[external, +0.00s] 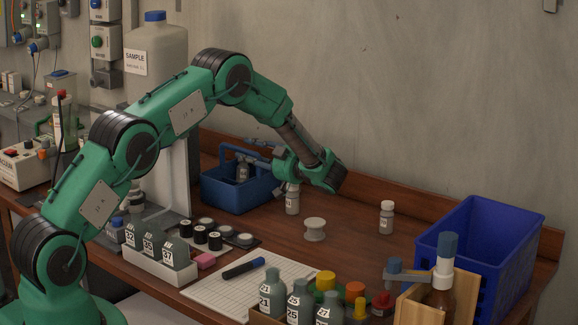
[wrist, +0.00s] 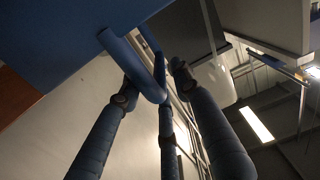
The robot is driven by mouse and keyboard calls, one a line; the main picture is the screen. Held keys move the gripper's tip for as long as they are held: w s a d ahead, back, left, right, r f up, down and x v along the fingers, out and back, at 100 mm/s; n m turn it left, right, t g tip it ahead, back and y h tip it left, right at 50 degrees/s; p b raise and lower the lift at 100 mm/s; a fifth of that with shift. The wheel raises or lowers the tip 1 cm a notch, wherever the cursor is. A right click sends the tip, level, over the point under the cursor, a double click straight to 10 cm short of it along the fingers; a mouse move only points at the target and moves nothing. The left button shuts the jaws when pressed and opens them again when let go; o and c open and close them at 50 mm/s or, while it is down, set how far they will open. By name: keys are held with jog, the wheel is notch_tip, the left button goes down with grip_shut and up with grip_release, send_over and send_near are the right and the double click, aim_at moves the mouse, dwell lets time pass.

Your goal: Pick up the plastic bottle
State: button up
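Two small grey-white plastic bottles with labels stand upright on the wooden table in the external view: one (external: 386,217) at the right of the middle, one (external: 292,202) just below my wrist. Another small grey bottle (external: 243,171) stands in the blue caddy (external: 225,196). I cannot tell which bottle is meant. My gripper (external: 258,154) is up by the caddy's handle, pointing left. No bottle shows in that view.
A blue bin (external: 480,235) stands at the right. A white spool (external: 315,229) lies near the table's middle. Labelled bottles (external: 299,303), a notepad (external: 245,287) and a bottle rack (external: 160,265) fill the front. A large SAMPLE jug (external: 155,55) stands high at the left.

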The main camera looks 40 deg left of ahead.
jog(key=d+p, duration=0.1)
jog(key=d, duration=0.6)
jog(key=shift+d, duration=0.25)
jog(key=shift+r, duration=0.1)
dwell(0.4)
